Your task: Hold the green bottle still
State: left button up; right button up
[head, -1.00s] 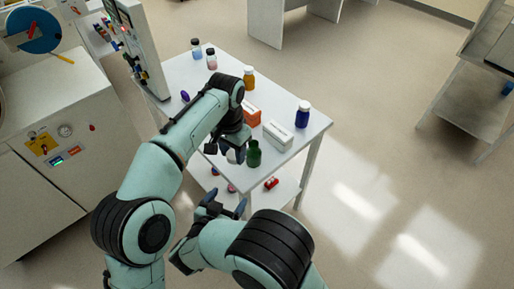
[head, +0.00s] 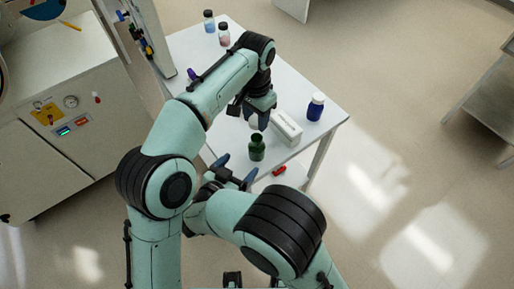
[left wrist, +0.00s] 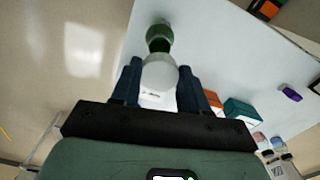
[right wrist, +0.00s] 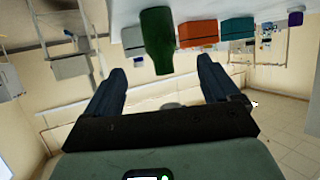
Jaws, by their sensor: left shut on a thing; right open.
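The green bottle (head: 256,149) stands upright near the front edge of the white table, its top uncapped. It also shows in the left wrist view (left wrist: 159,38) and the right wrist view (right wrist: 157,42). My left gripper (head: 260,118) is behind the bottle, shut on a rounded white piece (left wrist: 158,75) that looks like a cap. In the head view the arm and fingers mostly hide this piece. My right gripper (head: 237,170) is open and empty at the table's front edge. Its fingers point toward the bottle, which is just beyond the fingertips.
A white box (head: 287,129) stands right of the bottle, with a blue bottle (head: 316,106) behind it. Orange (right wrist: 197,33) and teal (right wrist: 237,28) boxes show in the right wrist view. Small vials (head: 224,34) stand at the back. A red item (head: 279,170) lies below the tabletop.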

jog(key=x, duration=1.2)
jog(key=shift+r, duration=0.1)
jog(key=shift+c, duration=0.4)
jog(key=c, duration=1.4)
pick_arm(q)
send_over(256, 134)
jog(key=s, duration=0.2)
jog(key=shift+w+f, duration=0.2)
jog(key=shift+f, duration=2.35)
pick_arm(e)
jog(key=shift+c, duration=0.2)
pick_arm(q)
jog(key=shift+f, duration=0.9)
jog(key=shift+f, duration=0.5)
